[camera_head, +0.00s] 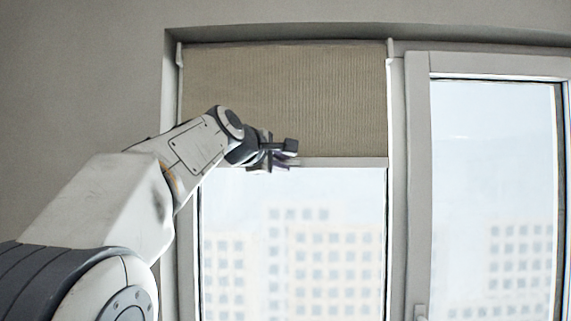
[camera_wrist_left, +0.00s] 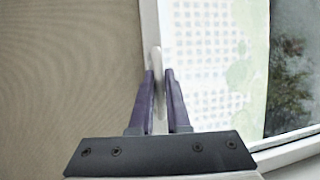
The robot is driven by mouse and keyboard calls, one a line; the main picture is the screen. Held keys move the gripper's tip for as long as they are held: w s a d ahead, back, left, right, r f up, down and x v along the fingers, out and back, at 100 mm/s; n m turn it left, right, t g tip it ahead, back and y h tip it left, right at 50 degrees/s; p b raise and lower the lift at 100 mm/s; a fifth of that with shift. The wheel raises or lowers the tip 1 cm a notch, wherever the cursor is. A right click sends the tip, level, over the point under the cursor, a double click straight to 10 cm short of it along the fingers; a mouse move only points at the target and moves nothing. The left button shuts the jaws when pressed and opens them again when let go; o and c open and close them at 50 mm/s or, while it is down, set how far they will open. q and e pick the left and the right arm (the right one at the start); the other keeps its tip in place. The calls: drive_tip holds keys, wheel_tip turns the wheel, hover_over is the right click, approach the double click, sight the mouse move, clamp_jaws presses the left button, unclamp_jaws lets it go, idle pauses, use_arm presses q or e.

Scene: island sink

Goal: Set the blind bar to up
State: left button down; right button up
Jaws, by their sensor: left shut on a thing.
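The tan blind (camera_head: 290,90) covers the upper part of the left window pane. Its pale blind bar (camera_head: 345,162) runs level along the blind's lower edge. My left gripper (camera_head: 285,162) is at this bar, a little left of the pane's middle. In the left wrist view the bar (camera_wrist_left: 149,25) runs upright between the blind and the window. There my left gripper (camera_wrist_left: 159,75) has its purple fingers closed on either side of the pale bar. The fingers and wrist hide part of the bar. My right gripper is in neither view.
The left window frame (camera_head: 397,200) borders the blind on its right. Bare glass (camera_head: 300,260) lies below the bar.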

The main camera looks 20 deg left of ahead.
use_arm(q)
drive_tip(key=c, duration=0.9)
unclamp_jaws()
drive_tip(key=shift+w+f, duration=0.1)
drive_tip(key=shift+w, duration=0.05)
drive_tip(key=shift+s+a+r+b, duration=0.15)
drive_tip(key=shift+s+r+b, duration=0.4)
drive_tip(key=shift+s, duration=1.2)
drive_tip(key=shift+s+a+r+b, duration=0.1)
drive_tip(key=shift+s+a+b, duration=0.1)
drive_tip(key=shift+s+b, duration=1.15)
drive_tip(key=shift+s+a+r+b, duration=0.15)
drive_tip(key=shift+s+r+b, duration=0.15)
drive_tip(key=shift+s, duration=1.85)
